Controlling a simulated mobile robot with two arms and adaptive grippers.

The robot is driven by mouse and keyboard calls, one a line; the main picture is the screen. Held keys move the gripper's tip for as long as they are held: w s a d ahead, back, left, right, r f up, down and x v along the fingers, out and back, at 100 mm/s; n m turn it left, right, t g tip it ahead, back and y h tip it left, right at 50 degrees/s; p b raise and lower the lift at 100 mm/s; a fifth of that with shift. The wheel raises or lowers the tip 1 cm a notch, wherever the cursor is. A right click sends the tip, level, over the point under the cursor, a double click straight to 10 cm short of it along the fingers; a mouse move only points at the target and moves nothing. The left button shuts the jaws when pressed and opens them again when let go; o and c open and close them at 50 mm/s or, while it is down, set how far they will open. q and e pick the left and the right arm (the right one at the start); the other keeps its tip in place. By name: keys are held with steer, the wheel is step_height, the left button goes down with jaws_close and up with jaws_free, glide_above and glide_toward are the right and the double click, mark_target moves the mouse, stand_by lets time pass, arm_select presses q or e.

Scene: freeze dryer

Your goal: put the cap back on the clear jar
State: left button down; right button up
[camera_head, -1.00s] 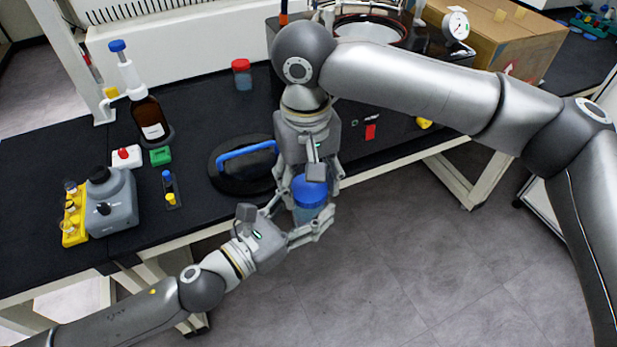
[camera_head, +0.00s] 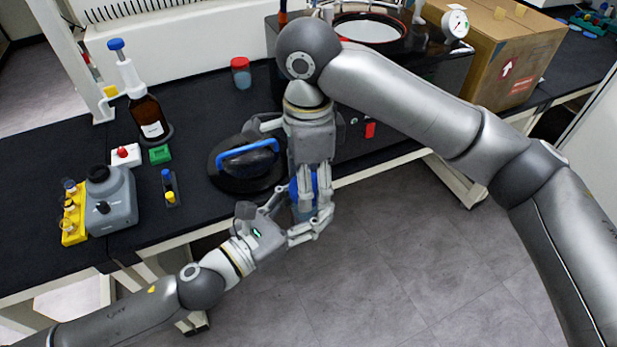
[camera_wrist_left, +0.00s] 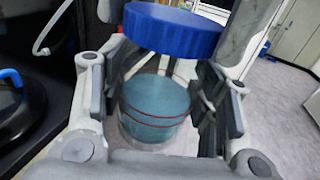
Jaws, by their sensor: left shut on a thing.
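The clear jar (camera_wrist_left: 156,108) holds blue-green liquid and stands upright between the fingers of my left gripper (camera_wrist_left: 158,112), which is shut on it in front of the bench edge. The blue cap (camera_wrist_left: 172,28) is directly over the jar's mouth in the left wrist view. Whether it touches the rim is unclear. My right gripper (camera_head: 307,205) points down from above, with its fingers around the cap. They hide most of the cap and jar in the head view. Whether they press on the cap is not clear.
A black lid with a blue handle (camera_head: 247,150) lies on the bench close left of the grippers. A red-capped jar (camera_head: 241,73), a brown bottle (camera_head: 149,118) and a grey container (camera_head: 112,200) stand farther away. The floor in front is clear.

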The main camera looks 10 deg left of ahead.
steer(key=m, duration=0.3)
steer(key=shift+m, duration=0.4)
steer(key=o, duration=0.7)
steer(key=shift+c, duration=0.3)
